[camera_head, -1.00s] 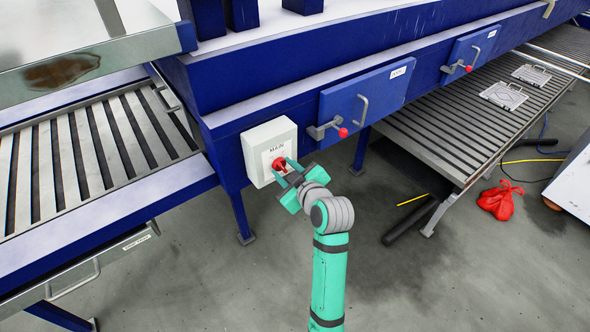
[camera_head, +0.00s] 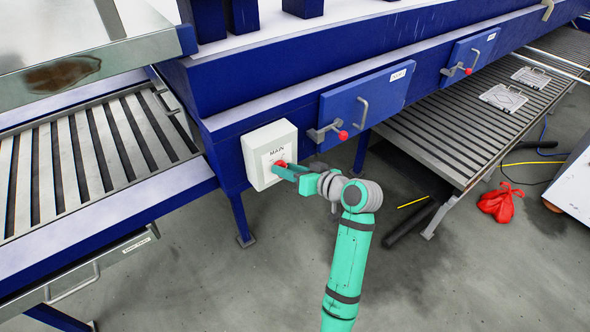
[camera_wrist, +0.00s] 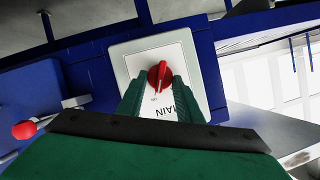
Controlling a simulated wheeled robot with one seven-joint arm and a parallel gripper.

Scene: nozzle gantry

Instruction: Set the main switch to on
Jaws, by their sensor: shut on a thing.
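The main switch is a red rotary knob (camera_head: 279,166) on a light grey box (camera_head: 255,170) lettered MAIN, fixed to the blue machine frame. In the wrist view the red knob (camera_wrist: 160,76) shows on the white face plate (camera_wrist: 190,60), with a pale pointer mark slanting on it. My gripper (camera_head: 288,171) reaches the knob from the right. In the wrist view its green fingers (camera_wrist: 158,92) stand on either side of the knob, shut on it. The fingers partly hide the plate's markings, and I cannot read the knob's position.
A blue door (camera_head: 365,100) with a red-tipped latch (camera_head: 343,135) is right of the box, close to my wrist. A slatted conveyor (camera_head: 90,150) lies left. Another conveyor (camera_head: 455,130) lies right. A red bag (camera_head: 501,202) is on the floor.

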